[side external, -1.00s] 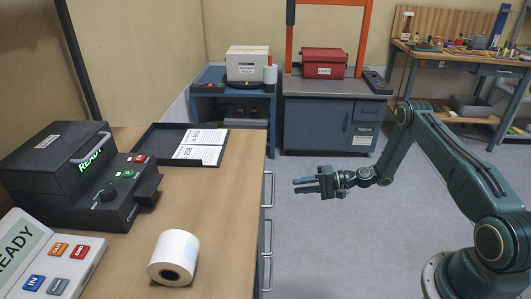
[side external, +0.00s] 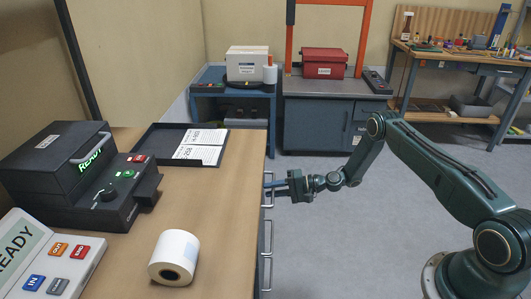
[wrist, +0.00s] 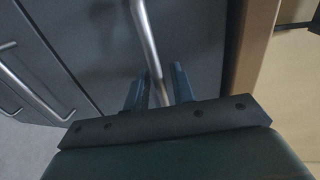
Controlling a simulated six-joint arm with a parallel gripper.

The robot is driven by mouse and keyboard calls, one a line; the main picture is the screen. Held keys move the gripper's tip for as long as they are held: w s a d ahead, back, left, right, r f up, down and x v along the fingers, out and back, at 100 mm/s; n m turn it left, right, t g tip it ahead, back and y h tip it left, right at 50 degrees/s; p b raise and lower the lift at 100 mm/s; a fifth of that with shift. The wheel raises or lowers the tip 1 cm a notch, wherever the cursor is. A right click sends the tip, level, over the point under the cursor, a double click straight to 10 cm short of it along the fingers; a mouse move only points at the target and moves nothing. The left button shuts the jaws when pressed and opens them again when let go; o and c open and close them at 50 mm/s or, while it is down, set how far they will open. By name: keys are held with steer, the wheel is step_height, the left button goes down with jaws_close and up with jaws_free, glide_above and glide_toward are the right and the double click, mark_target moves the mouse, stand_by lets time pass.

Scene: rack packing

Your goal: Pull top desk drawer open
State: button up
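The desk (side external: 225,215) has a light wood top and a column of bar handles on its right side. The top drawer's handle (side external: 267,203) is a silver bar. In the wrist view this handle (wrist: 146,35) runs down between the two fingers of my gripper (wrist: 160,88). My gripper (side external: 276,185) is open, its fingers on both sides of the bar with visible gaps. The top drawer front (wrist: 105,35) is dark grey and looks flush with the desk. Whether the fingers touch the bar is hard to see.
A lower drawer handle (wrist: 32,85) shows at left in the wrist view, and the desk top's edge (wrist: 255,55) at right. On the desk are a label printer (side external: 80,180), a paper roll (side external: 175,255) and a black tray (side external: 152,143). The floor (side external: 350,240) beside the desk is clear.

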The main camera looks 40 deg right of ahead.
jaws_close()
steer(key=shift+s+d, duration=0.1)
steer(key=f+v, duration=0.2)
steer(key=v, duration=1)
steer(key=f+v, duration=0.3)
steer(key=v, duration=0.9)
steer(key=shift+s+d, duration=0.45)
steer(key=shift+s, duration=0.05)
jaws_free()
